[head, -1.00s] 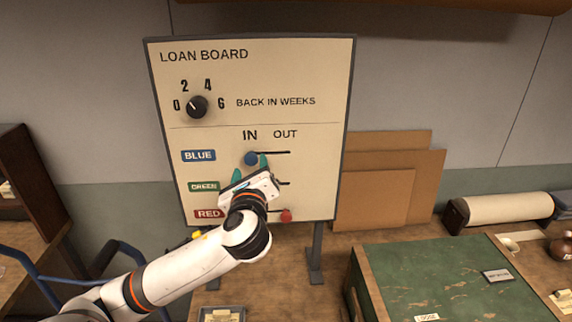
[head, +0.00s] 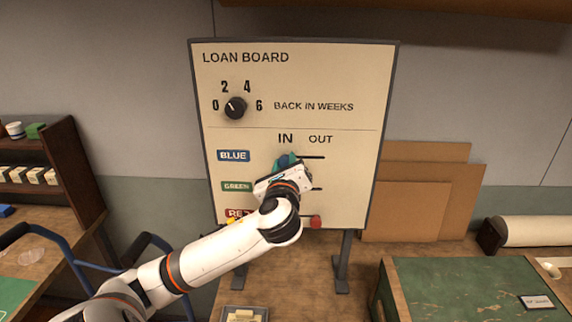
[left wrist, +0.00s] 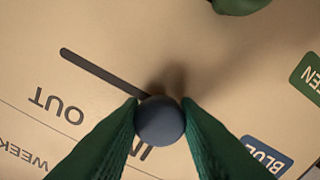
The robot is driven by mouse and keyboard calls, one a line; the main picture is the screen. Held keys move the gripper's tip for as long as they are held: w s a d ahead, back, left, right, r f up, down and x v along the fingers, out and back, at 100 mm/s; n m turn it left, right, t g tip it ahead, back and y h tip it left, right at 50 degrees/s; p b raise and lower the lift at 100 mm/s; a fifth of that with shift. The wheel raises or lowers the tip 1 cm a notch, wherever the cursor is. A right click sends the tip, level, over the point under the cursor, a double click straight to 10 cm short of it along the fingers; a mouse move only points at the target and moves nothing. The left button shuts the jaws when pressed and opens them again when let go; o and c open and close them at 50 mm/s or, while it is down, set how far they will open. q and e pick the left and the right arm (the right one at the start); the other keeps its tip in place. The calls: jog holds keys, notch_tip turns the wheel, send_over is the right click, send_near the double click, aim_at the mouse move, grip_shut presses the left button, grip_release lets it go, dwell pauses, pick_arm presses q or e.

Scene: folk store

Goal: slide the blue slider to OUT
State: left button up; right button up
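The blue slider knob (head: 284,160) sits at the IN end of its slot on the loan board (head: 330,75), under the IN label. The slot's free length (left wrist: 100,72) runs toward the OUT label (left wrist: 57,103) in the left wrist view. My left gripper (head: 285,162) has its green fingers on both sides of the blue knob (left wrist: 160,121), their tips appearing to touch it. The head view partly hides the knob behind the fingers. My right gripper is not in view.
A red knob (head: 315,221) is low on the board. A green knob (left wrist: 240,4) shows at the wrist view's top edge; my gripper hides it in the head view. A black dial (head: 235,107) is above. Brown panels (head: 425,210) lean at right.

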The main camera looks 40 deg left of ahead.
pick_arm(q)
jog(key=shift+c, duration=0.2)
jog(key=shift+w+d+p, duration=0.7)
jog(key=shift+w+d, duration=0.6)
jog(key=shift+d, duration=0.25)
jog(key=shift+w+d+p, duration=0.7)
jog(key=shift+w+d, duration=0.55)
jog(key=shift+d, duration=0.25)
jog(key=o, duration=0.9)
jog(key=shift+s, duration=0.1)
jog(key=shift+p+v, duration=0.45)
jog(key=shift+v, duration=0.55)
jog(key=p, duration=0.2)
send_near(319, 157)
jog(key=v, duration=0.2)
jog(key=shift+s+d, duration=0.25)
jog(key=shift+s, duration=0.05)
